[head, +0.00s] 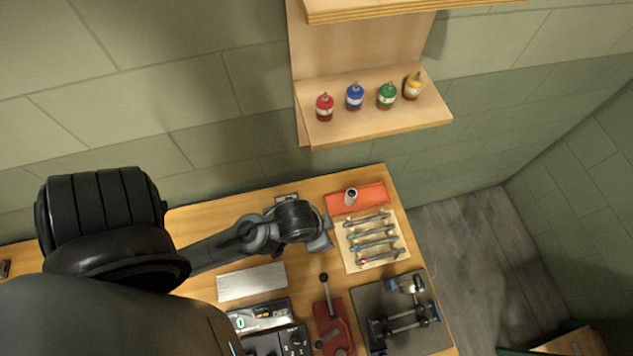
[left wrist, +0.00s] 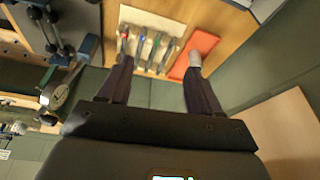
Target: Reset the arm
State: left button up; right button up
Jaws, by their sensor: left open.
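My left arm comes in from the left, and my left gripper (head: 325,232) is over the workbench, beside the rack of rods. The left wrist view shows its two dark fingers (left wrist: 160,68) spread wide, with nothing held between them. The wooden rack (head: 372,240) holds several metal rods with coloured ends; it also shows beyond the fingers in the left wrist view (left wrist: 148,50). A red mat (head: 373,195) lies behind the rack with a small metal cylinder (head: 351,196) upright on it. My right gripper is not in view.
A wooden shelf (head: 425,118) on the wall holds red, blue, green and yellow bottles (head: 355,97). On the bench are a silver plate (head: 251,282), a scale (head: 262,318), a red lever tool (head: 331,322) and a dark fixture (head: 405,318). Open floor lies right of the bench.

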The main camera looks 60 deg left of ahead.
pick_arm(q)
jog(key=shift+s+a+r, duration=0.3)
jog(key=shift+s+r, duration=0.15)
jog(key=shift+s, duration=0.2)
jog(key=shift+r, duration=0.1)
notch_tip(320, 180, up, 7)
jog(key=p, duration=0.7)
